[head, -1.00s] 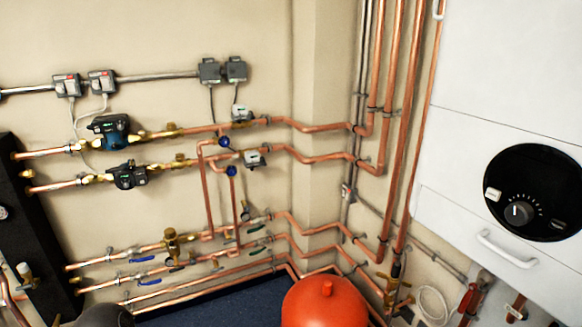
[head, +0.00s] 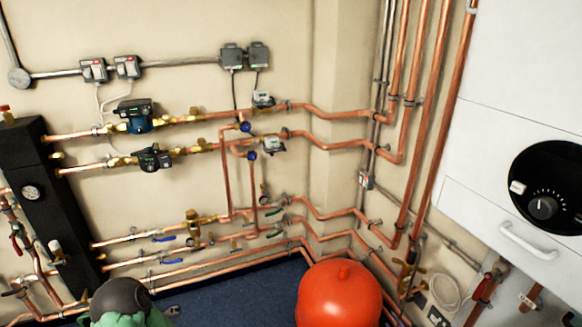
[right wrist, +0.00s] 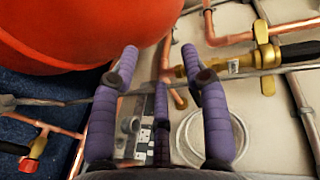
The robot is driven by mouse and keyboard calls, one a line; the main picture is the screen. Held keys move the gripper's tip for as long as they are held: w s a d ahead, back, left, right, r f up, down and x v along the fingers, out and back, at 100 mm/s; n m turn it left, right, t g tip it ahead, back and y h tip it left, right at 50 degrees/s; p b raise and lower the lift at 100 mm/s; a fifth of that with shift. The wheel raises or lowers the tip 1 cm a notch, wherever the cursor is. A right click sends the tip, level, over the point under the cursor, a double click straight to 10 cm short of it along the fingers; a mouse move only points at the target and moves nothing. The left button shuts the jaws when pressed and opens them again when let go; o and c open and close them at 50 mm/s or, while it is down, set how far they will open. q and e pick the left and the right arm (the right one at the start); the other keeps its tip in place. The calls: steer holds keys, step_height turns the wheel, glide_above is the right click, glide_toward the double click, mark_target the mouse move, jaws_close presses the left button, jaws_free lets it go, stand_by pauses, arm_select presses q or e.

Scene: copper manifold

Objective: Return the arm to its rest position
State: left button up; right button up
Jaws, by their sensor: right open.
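My right gripper (right wrist: 160,62) shows in the right wrist view with dark joints and purple padded fingers. The two outer fingers stand apart and another finger is seen between them. It is open, with nothing held. Beyond the fingers are a brass valve (right wrist: 262,57) on a copper pipe and a coiled white cable (right wrist: 205,140). I cannot make out either gripper clearly in the head view. My left gripper is not in view.
A red tank (head: 340,295) stands at the bottom of the head view; it fills the upper left of the wrist view (right wrist: 70,30). Copper pipes run along the wall. A white boiler (head: 500,215) hangs at right. A dark domed object with green (head: 120,298) is at bottom left.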

steer(key=s+a+n+g+p, duration=0.25)
steer(key=s+a+g, duration=0.2)
steer(key=a, duration=0.85)
steer(key=s+a+r+n+g, duration=0.2)
steer(key=s+a, duration=0.3)
steer(key=s, duration=0.5)
steer(key=s+a+r+n+g+p, duration=0.1)
steer(key=s+a+r+n+g, duration=0.1)
steer(key=s+a, duration=0.4)
steer(key=s+a+r+n+g+p, duration=0.1)
steer(key=s+a+n+g, duration=0.3)
steer(key=s, duration=1.1)
steer(key=shift+s+a+r+g, duration=0.15)
steer(key=shift+a+r+g, duration=0.65)
steer(key=shift+g, duration=0.25)
steer(key=shift+n, duration=0.25)
